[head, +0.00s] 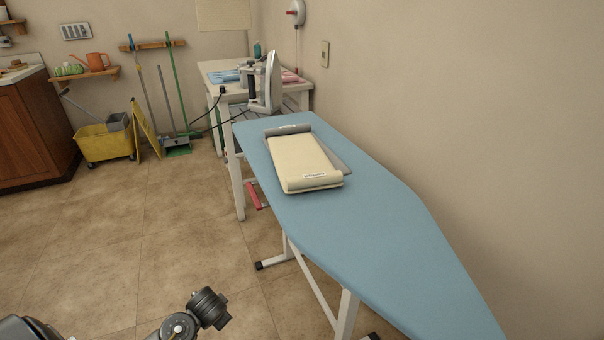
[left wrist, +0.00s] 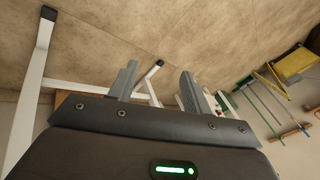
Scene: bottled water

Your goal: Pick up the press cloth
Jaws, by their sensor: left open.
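The press cloth (head: 304,162) appears to be the cream, flat-lying cloth on the blue ironing board (head: 385,225). Its near end is rolled or folded over and bears a small white label. A grey piece shows at its far end and along its right side; I cannot tell whether it is a separate thing. My left gripper (left wrist: 160,84) is open and empty in the left wrist view, pointing over the floor and white metal legs. In the head view only part of my arm shows at the bottom, well short of the cloth. My right gripper is out of view.
An iron (head: 268,82) stands upright at the board's far end, its dark cord trailing left. A white table (head: 222,77) with folded cloths stands behind. The board runs close to the right wall, and its near half is bare. A yellow mop bucket (head: 101,145) stands far left.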

